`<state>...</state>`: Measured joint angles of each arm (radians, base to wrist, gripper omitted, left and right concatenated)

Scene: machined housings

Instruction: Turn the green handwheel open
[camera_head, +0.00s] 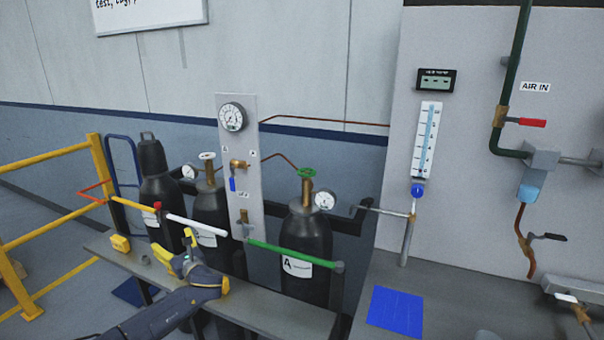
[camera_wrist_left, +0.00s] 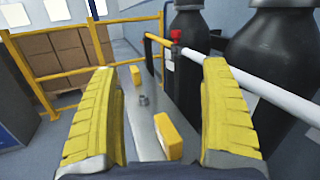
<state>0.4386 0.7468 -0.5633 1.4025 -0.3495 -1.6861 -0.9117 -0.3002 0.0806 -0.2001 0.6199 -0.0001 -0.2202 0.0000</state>
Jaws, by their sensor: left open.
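The green handwheel (camera_head: 306,172) sits on top of the brass valve of the dark cylinder labelled A (camera_head: 305,240), right of the gauge panel. My left gripper (camera_head: 177,248) is low over the grey bench, to the left of and well below the handwheel, touching nothing that I can see. The handwheel does not show in the left wrist view. My right gripper is in neither view.
A rail with white and green sections (camera_head: 285,253) runs in front of the cylinders. A second cylinder has a white handwheel (camera_head: 207,156). Yellow blocks (camera_wrist_left: 168,136) and a small grey nut (camera_wrist_left: 144,100) lie on the bench (camera_head: 258,307). A blue pad (camera_head: 395,308) lies at right. Yellow railing (camera_head: 104,185) stands at left.

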